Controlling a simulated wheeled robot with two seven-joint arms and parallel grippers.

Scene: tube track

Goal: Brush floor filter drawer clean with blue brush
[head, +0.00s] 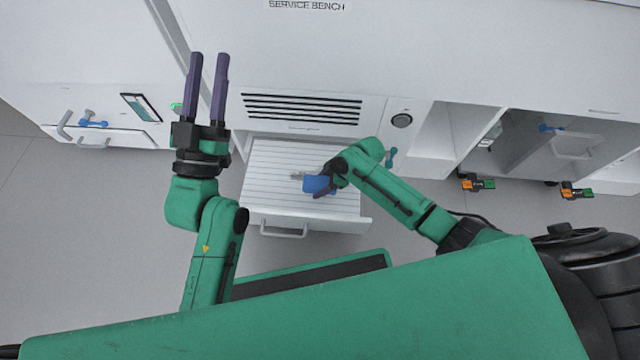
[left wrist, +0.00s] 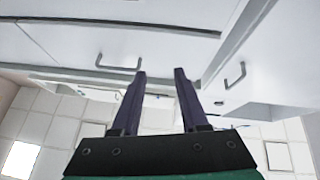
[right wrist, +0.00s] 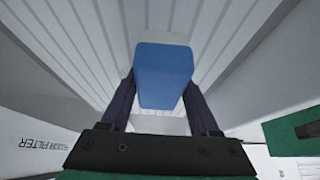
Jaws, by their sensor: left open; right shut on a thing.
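The floor filter drawer (head: 270,215) is pulled out below the vent of the white bench, and its ribbed filter surface (head: 275,165) faces up. In the right wrist view the ribbed filter (right wrist: 85,40) fills the upper part. My left gripper (head: 208,90) is open and empty, left of the drawer, in front of the bench.
The drawer's handle (head: 284,232) is at its front. A vent grille (head: 302,108) is above the drawer. Another drawer with a handle (head: 93,143) is at the left, and open compartments (head: 490,135) are at the right. Orange and green items (head: 477,183) hang low at right. Grey floor (head: 100,240) is clear at left.

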